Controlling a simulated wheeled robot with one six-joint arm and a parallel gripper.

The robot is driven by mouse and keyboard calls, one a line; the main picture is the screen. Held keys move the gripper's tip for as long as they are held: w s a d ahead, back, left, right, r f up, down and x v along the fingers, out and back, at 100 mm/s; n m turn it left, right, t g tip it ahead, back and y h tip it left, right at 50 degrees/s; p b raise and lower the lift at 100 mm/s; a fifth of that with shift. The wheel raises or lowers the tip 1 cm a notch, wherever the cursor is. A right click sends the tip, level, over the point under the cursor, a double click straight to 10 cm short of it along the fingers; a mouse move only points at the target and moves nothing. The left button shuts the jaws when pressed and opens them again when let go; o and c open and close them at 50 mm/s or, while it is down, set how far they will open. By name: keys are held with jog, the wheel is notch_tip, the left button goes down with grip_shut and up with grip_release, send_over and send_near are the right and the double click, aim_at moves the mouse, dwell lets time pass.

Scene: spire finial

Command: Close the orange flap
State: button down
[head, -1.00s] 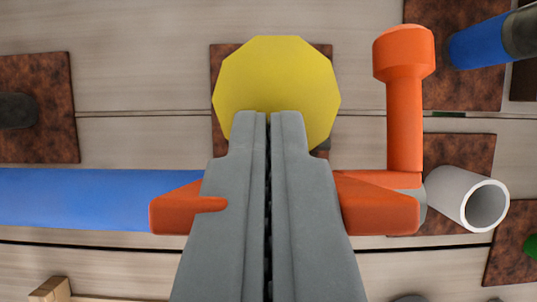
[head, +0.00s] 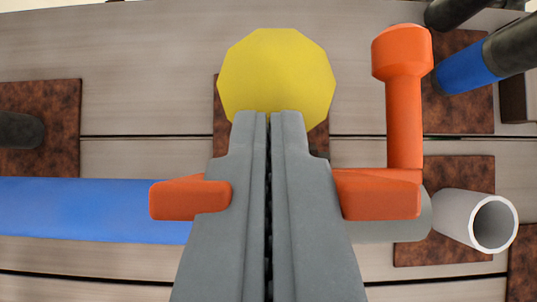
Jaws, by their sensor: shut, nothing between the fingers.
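The orange flap shows as an upright orange post with a thick knob (head: 403,100) at right, joined at its base to an orange block (head: 378,194). A second orange piece (head: 188,199) shows left of my gripper. My gripper (head: 269,118) is shut and empty, with its tips over the lower edge of a yellow many-sided disc (head: 277,72). My fingers hide what lies between the two orange pieces. I cannot tell whether the fingers touch the disc or the orange parts.
A blue pipe (head: 80,208) runs in from the left. A grey-white open tube (head: 475,218) lies at right, beside the orange block. Another blue pipe (head: 468,74) is at upper right. Rusty brown plates (head: 40,100) sit on the pale panelled wall. Bare panel shows at upper left.

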jog(key=s+t, duration=0.3)
jog(key=t, duration=0.1)
jog(key=shift+s+f, duration=0.1)
jog(key=shift+f, duration=0.15)
jog(key=shift+s+f, duration=0.5)
jog(key=shift+s, duration=0.4)
jog(key=shift+s+f+t, duration=0.9)
jog(key=shift+s+t, duration=0.05)
jog(key=shift+t, duration=0.55)
jog(key=shift+s+f, duration=0.35)
jog(key=shift+f, duration=0.3)
jog(key=shift+s+f, duration=0.3)
jog(key=shift+f, duration=0.3)
jog(key=shift+s+f, duration=0.15)
jog(key=shift+f, duration=0.65)
jog(key=shift+s+f, duration=0.15)
jog(key=shift+f, duration=0.65)
jog(key=shift+s, duration=0.1)
jog(key=v, duration=0.3)
jog(key=r+v, duration=0.1)
jog(key=v, duration=0.7)
jog(key=shift+r, duration=0.25)
jog(key=v, duration=0.6)
jog(key=shift+t, duration=0.3)
